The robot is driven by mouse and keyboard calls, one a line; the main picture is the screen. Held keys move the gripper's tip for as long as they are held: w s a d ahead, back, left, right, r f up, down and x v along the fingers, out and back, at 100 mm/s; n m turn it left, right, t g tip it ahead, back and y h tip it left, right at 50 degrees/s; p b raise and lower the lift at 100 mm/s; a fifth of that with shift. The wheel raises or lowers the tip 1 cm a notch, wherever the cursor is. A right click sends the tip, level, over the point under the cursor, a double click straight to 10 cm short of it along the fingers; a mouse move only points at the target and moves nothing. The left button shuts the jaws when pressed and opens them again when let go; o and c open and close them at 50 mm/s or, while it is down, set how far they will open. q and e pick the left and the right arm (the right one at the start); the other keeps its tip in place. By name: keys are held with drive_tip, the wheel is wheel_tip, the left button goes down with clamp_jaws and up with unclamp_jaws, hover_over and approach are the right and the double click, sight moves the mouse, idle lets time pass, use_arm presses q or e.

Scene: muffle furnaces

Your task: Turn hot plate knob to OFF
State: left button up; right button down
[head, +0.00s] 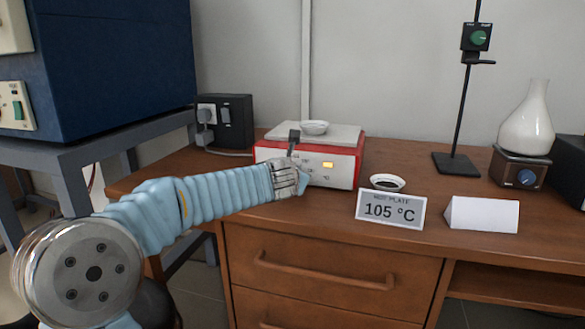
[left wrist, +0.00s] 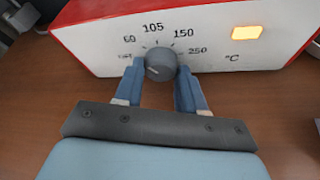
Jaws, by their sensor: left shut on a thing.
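The hot plate (head: 345,168) is a red and white box with a pale top plate, standing on the wooden desk. Its round grey knob (left wrist: 160,64) is on the front panel under a scale with 60, 105, 150 and 250 °C. A light pointer mark shows on the knob's left part; the small label at the left end of the scale is hard to read. My left gripper (head: 300,174) is at the front panel. In the left wrist view its blue fingers (left wrist: 161,80) are on both sides of the knob, shut on it. In the head view the gripper hides the knob.
A yellow indicator (head: 328,165) is lit. A sign (head: 390,211) reads "HOT PLATE 105 °C", with a blank white card (head: 482,214) to its right. A dark-filled dish (head: 387,182) stands behind the sign. A white dish (head: 314,128) sits on the hot plate.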

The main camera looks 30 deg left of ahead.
use_arm(q)
drive_tip(key=n+h+p, duration=0.2)
drive_tip(key=n, duration=0.1)
drive_tip(key=shift+a+r+p, duration=0.15)
drive_tip(key=shift+a+p, duration=0.05)
drive_tip(key=shift+p, duration=0.2)
drive_tip(key=shift+a+n+t+h+p, duration=0.1)
drive_tip(key=shift+n+t+h+p, duration=0.4)
drive_tip(key=shift+n+h+p, duration=0.7)
use_arm(e)
drive_tip(key=shift+s+a+r+b, duration=0.1)
drive_tip(key=shift+a+r, duration=0.2)
drive_tip(key=shift+r, duration=0.55)
drive_tip(key=shift+s+a+r+b, duration=0.15)
drive_tip(key=shift+a+r, duration=0.1)
drive_tip(key=shift+r, duration=0.55)
drive_tip(key=shift+s+a+r+b, duration=0.1)
drive_tip(key=shift+a+r, duration=0.2)
drive_tip(key=shift+r, duration=0.55)
use_arm(q)
drive_tip(key=shift+f+n, duration=0.2)
drive_tip(key=shift+n, duration=0.1)
drive_tip(key=o, duration=0.8)
